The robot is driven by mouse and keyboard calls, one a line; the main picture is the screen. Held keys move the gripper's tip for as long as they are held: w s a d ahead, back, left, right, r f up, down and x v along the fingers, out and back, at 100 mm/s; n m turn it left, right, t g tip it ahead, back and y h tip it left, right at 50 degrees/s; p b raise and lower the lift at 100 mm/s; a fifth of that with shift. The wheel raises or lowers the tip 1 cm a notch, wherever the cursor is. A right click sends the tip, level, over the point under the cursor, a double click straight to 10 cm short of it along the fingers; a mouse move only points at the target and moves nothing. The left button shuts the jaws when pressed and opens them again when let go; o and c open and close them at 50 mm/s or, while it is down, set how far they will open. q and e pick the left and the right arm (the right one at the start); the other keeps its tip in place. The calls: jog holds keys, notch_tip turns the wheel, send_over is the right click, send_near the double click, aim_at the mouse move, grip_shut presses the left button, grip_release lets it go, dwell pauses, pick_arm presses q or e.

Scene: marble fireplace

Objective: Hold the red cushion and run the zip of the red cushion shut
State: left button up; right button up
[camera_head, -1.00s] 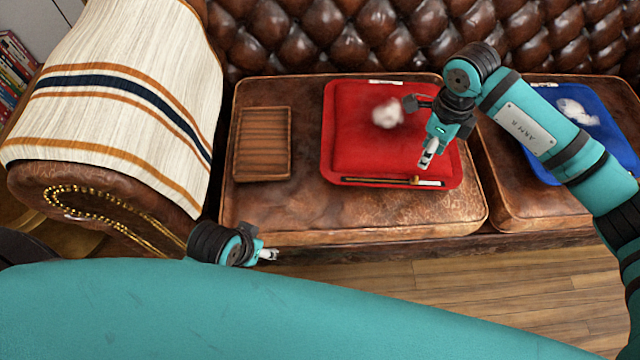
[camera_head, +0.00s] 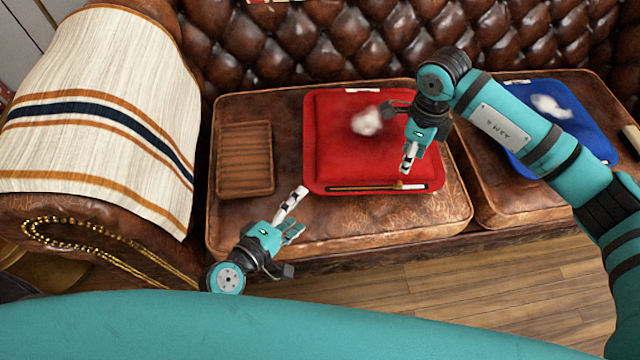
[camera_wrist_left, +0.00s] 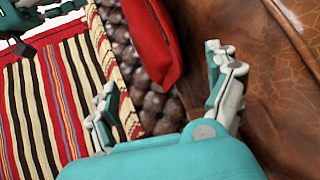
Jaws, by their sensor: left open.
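The red cushion (camera_head: 340,155) lies flat on the leather seat in the head view. A thin dark zip line (camera_head: 365,188) runs along its near edge, with a pale piece (camera_head: 412,186) near the right end. My left gripper (camera_head: 298,210) is open and empty, just off the cushion's near-left corner. In the left wrist view the cushion (camera_wrist_left: 150,40) shows beyond the spread fingers, apart from them. My right gripper (camera_head: 406,160) points down over the cushion's right part, near the zip's right end. Whether its fingers are closed or touch the cushion is unclear.
White fluff (camera_head: 366,122) shows over the cushion. A brown slatted tray (camera_head: 246,160) lies to its left. A blue cushion (camera_head: 520,145) lies right, behind my right arm. A striped throw (camera_head: 95,115) covers the left armrest. Bare leather (camera_head: 370,215) lies in front.

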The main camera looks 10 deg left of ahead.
aim_at(334, 176)
pick_arm(q)
jog(key=x, duration=1.4)
jog(key=shift+w+d+f, duration=0.1)
jog(key=shift+w+d, duration=0.05)
jog(key=shift+w, duration=0.05)
